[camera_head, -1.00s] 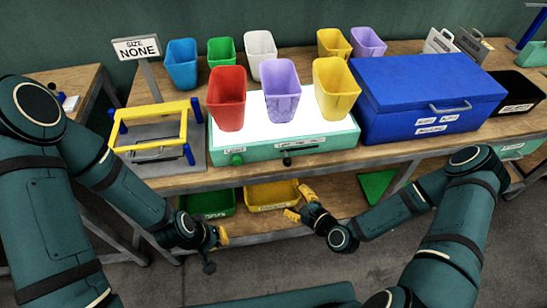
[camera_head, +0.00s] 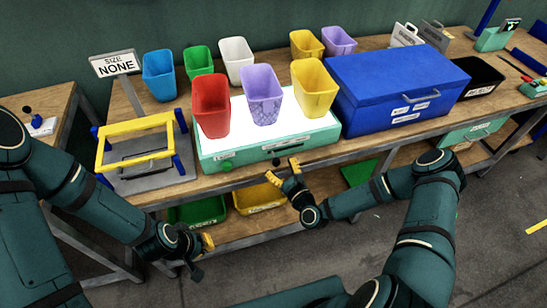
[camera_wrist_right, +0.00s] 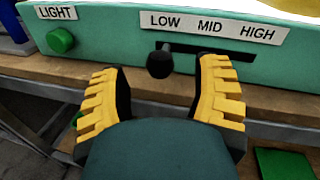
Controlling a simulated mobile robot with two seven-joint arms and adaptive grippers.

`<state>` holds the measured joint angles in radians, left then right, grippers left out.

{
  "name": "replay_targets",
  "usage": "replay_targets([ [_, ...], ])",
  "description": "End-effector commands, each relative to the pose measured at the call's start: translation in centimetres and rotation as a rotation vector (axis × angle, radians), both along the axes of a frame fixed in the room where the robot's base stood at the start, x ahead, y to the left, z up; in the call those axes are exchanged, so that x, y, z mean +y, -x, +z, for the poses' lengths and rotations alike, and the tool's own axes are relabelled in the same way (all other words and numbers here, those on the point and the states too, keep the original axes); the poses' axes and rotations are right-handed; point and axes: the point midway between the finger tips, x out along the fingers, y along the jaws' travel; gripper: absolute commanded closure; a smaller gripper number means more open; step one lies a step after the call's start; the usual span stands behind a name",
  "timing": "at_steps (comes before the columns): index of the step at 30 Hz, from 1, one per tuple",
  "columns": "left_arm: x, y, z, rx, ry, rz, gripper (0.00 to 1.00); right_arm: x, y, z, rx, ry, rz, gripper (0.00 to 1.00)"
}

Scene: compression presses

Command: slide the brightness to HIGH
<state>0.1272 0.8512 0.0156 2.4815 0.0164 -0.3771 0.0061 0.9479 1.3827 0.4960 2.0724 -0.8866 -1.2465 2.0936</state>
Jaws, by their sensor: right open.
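The teal light box (camera_head: 210,151) stands on the bench with a lit white top. Its front has a black slider knob (camera_wrist_right: 160,64) in a horizontal slot, under a label (camera_wrist_right: 212,27) reading LOW, MID, HIGH. The knob is at the slot's left end, under LOW. My right gripper (camera_wrist_right: 165,80) is open in front of the box, with yellow-padded fingers on either side of the knob; I see no contact. It also shows in the head view (camera_head: 283,173). My left gripper (camera_head: 205,246) hangs low in front of the bench; its jaws are unclear.
A green button (camera_wrist_right: 61,41) labelled LIGHT is left of the slider. Red (camera_head: 210,105), purple (camera_head: 262,95) and yellow (camera_head: 315,88) bins stand on the lit top. A blue case (camera_head: 395,90) is to the right and a yellow-and-grey press (camera_head: 140,155) to the left.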

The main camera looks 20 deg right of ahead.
Motion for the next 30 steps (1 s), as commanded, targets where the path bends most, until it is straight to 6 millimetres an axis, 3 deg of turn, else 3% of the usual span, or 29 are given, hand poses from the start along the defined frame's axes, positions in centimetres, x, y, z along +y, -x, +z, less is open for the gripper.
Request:
replay_targets([
  [3,0.0,0.0,0.1,-0.001,0.000,0.000,1.00,0.5,-2.1,0.0,-0.002,0.001,0.000,0.37],
  [9,0.0,-0.1,0.1,-0.002,0.000,0.001,1.00,1.0,-4.3,0.0,0.000,0.001,0.001,0.37],
  [22,0.0,-0.1,0.1,-0.002,0.000,0.001,1.00,1.1,-4.9,0.0,0.001,0.001,0.000,0.39],
  [27,0.0,0.0,0.1,-0.001,0.000,0.000,1.00,1.1,-4.9,0.0,0.001,0.001,0.000,0.98],
  [30,0.0,0.0,0.1,-0.001,0.000,0.000,1.00,1.1,-4.9,0.0,0.001,0.001,0.001,1.00],
])
